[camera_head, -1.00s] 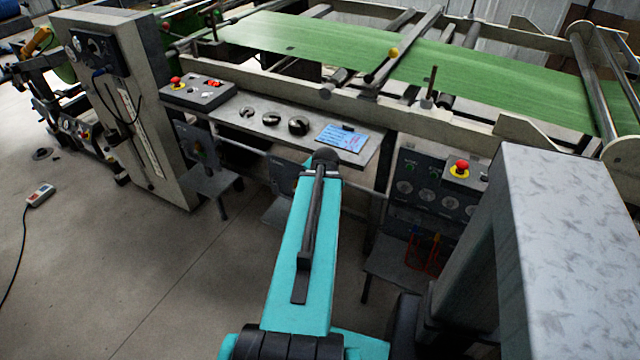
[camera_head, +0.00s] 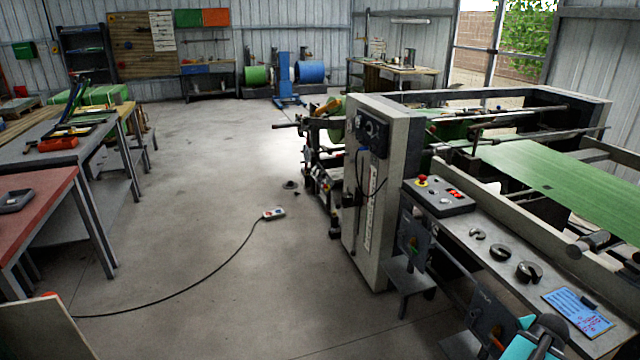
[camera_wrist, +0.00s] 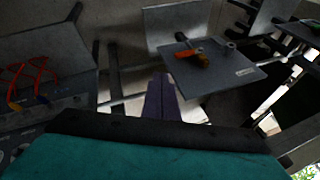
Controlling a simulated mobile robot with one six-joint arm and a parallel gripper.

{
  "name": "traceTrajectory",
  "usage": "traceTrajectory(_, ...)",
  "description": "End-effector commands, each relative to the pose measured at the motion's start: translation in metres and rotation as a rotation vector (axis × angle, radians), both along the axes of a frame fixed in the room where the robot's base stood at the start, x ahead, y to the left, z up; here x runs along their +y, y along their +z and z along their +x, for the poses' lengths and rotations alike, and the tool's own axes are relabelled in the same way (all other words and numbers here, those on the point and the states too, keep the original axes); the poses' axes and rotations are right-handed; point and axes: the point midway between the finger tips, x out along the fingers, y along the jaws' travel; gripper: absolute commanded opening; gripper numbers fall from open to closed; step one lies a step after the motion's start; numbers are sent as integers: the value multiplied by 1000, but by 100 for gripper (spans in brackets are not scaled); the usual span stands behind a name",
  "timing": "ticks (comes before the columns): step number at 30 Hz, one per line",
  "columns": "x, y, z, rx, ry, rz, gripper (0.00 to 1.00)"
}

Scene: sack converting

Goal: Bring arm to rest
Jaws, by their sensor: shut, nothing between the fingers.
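My gripper (camera_wrist: 162,98) shows in the wrist view as two dark fingers together, shut and empty, pointing away from the camera. They are over or near the machine's lower front, apart from a grey plate (camera_wrist: 222,76) with an orange and yellow tool or handle (camera_wrist: 192,57) on it. In the head view only a teal and black part of my arm shows at the bottom right, in front of the machine (camera_head: 395,200). The gripper itself is out of the head view.
The machine's shelf holds a control box (camera_head: 440,197), several dark round parts and a blue sheet (camera_head: 578,312). A pendant (camera_head: 273,213) with a cable lies on the floor. Workbenches (camera_head: 45,205) stand at the left.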

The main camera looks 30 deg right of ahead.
Motion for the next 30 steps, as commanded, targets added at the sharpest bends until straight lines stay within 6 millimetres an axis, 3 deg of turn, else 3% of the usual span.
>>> traceTrajectory(5, 8, -2, 26, 1, 43, 4, 0)
traceTrajectory(11, 34, -18, 78, 8, 134, 28, 0)
traceTrajectory(21, 100, -57, 162, 33, 306, 87, 0)
traceTrajectory(30, 171, -93, 221, 70, 458, 141, 0)
